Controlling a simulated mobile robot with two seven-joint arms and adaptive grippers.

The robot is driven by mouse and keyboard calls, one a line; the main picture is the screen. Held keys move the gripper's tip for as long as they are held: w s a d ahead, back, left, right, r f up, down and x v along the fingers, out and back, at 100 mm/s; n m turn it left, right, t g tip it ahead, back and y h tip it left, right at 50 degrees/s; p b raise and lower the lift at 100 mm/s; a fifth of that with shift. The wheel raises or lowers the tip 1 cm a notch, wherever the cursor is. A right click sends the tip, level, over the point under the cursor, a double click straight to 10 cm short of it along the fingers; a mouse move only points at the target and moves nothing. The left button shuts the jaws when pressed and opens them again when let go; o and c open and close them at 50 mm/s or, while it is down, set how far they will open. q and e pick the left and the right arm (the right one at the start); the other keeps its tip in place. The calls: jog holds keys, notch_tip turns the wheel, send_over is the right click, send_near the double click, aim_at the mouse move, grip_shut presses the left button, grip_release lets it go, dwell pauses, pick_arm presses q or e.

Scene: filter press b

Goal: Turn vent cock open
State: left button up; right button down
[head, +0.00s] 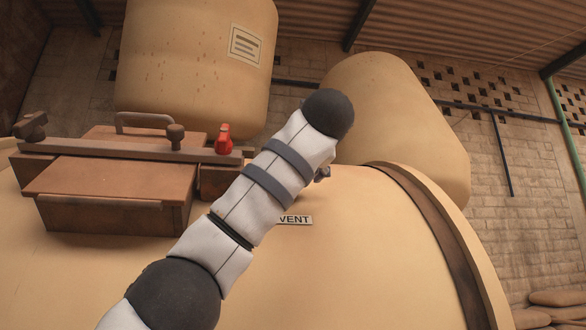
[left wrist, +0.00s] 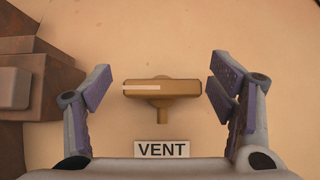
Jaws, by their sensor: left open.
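The vent cock (left wrist: 178,91) is a brass-coloured fitting with a crossbar handle and a short stem below it. In the left wrist view its handle lies level across the picture, with a pale stripe on its left half. The VENT label (left wrist: 162,149) is below it and also shows in the head view (head: 297,219). My left gripper (left wrist: 160,86) is open, with one purple-padded finger on each side of the handle and a gap on both sides. In the head view my left arm hides the cock and most of the gripper. My right gripper is not in view.
The cock stands on a large cream tank (head: 350,270). A brown hatch (head: 110,182) with a clamp bar and a red knob (head: 223,140) is on its left, and a brown rim band (head: 440,230) on its right. Two cream vessels stand behind.

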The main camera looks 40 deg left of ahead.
pick_arm(q)
jog(key=shift+w+a, duration=0.2)
jog(key=shift+w, duration=0.1)
jog(key=c, duration=1.2)
jog(key=shift+o, duration=0.2)
jog(key=shift+m, duration=0.4)
jog(key=m+t+h, duration=0.1)
jog(key=m, duration=0.1)
jog(key=shift+m+t+h, duration=0.3)
jog(key=shift+m+h, duration=0.1)
jog(key=m+t+h, duration=0.1)
jog(key=m+h, duration=0.1)
jog(key=m, duration=0.1)
jog(key=m+h, duration=0.2)
jog(key=m, duration=0.1)
jog(key=shift+d+t, duration=0.1)
jog(key=shift+t, duration=0.3)
jog(key=m+h, duration=0.2)
jog(key=m, duration=0.2)
jog(key=m+h, duration=0.3)
jog(key=shift+w+d+f+m+g, duration=0.1)
jog(key=shift+d+f+m+g, duration=0.1)
jog(key=shift+m+g, duration=0.2)
jog(key=shift+m, duration=0.3)
jog(key=o, duration=1.2)
jog(key=shift+c, duration=0.2)
